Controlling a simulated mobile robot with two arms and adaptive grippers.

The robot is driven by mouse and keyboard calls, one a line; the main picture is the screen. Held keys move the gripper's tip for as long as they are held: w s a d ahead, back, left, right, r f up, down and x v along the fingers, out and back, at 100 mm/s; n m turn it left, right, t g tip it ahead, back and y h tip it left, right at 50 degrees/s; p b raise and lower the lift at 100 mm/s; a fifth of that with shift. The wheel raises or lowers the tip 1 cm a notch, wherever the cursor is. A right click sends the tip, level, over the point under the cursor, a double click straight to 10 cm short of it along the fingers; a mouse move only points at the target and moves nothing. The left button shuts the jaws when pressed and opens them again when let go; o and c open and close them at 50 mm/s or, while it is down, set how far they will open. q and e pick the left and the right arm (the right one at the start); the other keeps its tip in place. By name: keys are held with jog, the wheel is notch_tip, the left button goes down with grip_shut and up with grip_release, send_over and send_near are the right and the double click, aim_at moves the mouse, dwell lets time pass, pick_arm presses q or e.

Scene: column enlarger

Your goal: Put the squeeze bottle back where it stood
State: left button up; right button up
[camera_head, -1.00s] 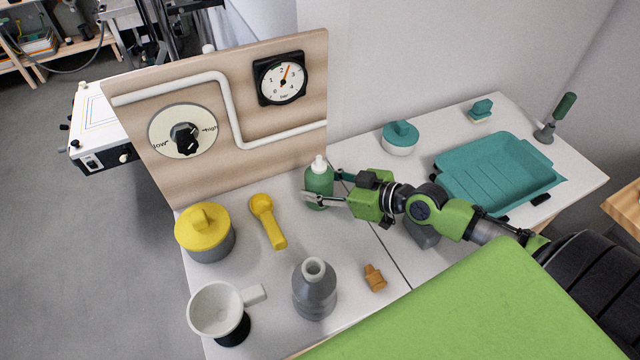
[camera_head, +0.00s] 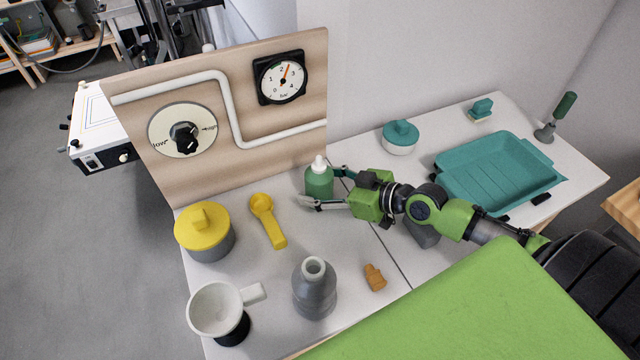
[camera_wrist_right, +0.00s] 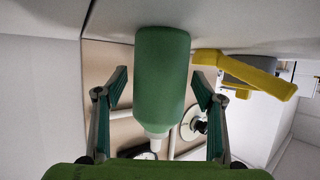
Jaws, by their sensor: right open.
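The green squeeze bottle (camera_head: 319,181) with a white nozzle stands upright on the white table, close to the wooden panel. My right gripper (camera_head: 322,186) is open around the bottle, with one finger on its near side and the other on its far side. In the right wrist view the bottle (camera_wrist_right: 161,80) shows upside down between the two spread fingers (camera_wrist_right: 158,95), with a gap on each side. My left gripper is not in view.
A yellow scoop (camera_head: 267,219) and a yellow-lidded pot (camera_head: 205,230) stand left of the bottle. A grey bottle (camera_head: 314,290), an orange stopper (camera_head: 374,277) and a white funnel cup (camera_head: 216,308) are nearer. A teal tray (camera_head: 497,170) lies right. The wooden panel (camera_head: 220,130) rises behind.

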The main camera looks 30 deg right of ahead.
aim_at(331, 187)
jog(key=shift+v, duration=2.75)
jog(key=shift+s+d+r+p, duration=0.15)
jog(key=shift+s+d+p, duration=0.15)
jog(key=shift+s+p, duration=0.15)
jog(key=shift+s+d+r, duration=0.25)
jog(key=shift+s+r, duration=0.05)
jog(key=shift+s, duration=0.25)
jog(key=shift+r, duration=0.1)
notch_tip(331, 187, up, 10)
